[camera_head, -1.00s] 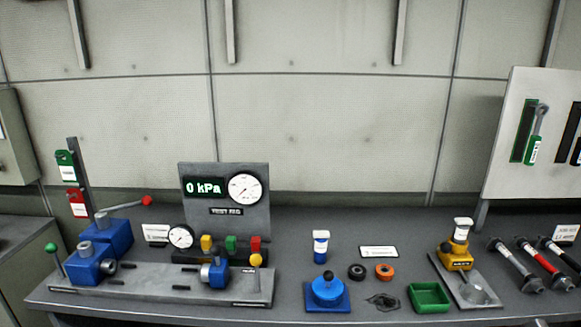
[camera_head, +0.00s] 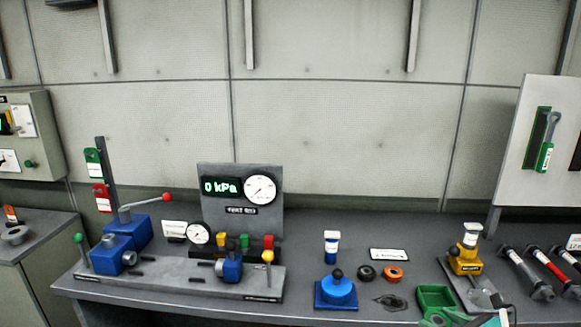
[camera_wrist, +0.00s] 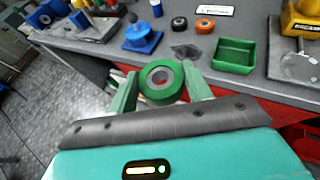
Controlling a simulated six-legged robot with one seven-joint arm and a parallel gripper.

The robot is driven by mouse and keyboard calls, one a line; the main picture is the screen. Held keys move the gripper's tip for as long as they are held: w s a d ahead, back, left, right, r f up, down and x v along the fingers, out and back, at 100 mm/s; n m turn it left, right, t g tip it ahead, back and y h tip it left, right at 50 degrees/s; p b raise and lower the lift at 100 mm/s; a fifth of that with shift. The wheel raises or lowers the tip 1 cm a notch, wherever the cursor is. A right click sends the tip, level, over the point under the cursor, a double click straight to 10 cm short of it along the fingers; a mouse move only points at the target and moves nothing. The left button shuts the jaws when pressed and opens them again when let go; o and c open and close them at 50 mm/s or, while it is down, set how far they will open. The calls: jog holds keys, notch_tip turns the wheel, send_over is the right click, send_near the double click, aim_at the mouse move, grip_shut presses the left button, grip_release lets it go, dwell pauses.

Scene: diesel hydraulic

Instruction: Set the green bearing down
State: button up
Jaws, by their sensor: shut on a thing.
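The green bearing (camera_wrist: 177,85) is a thick ring with a pale hole, held between the two green fingers of my gripper (camera_wrist: 160,82) in the wrist view. The gripper is shut on it, in front of the bench's front edge. In the head view, part of my gripper (camera_head: 465,318) shows at the bottom right, in front of the green tray (camera_head: 435,293). The tray also shows in the wrist view (camera_wrist: 235,54), looking empty, beyond and to the right of the bearing.
The bench (camera_head: 300,300) carries a black ring (camera_head: 366,272), an orange ring (camera_head: 393,273) and a blue fixture (camera_head: 337,290) left of the tray. A yellow jack-like device (camera_head: 465,262) on a plate stands to the right. Small bare patches lie between these things.

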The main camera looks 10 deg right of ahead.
jog(key=w+a+f, duration=0.3)
jog(key=w+a, duration=0.8)
jog(key=w, duration=0.4)
jog(key=w+a+f, duration=0.2)
jog(key=a, duration=0.4)
jog(key=w+a+f+y, duration=0.1)
jog(key=w+a+f, duration=0.2)
jog(key=a, duration=0.4)
jog(key=shift+f+n, duration=0.15)
jog(key=shift+n, duration=0.25)
jog(key=shift+w+d, duration=0.1)
jog(key=shift+d, duration=0.1)
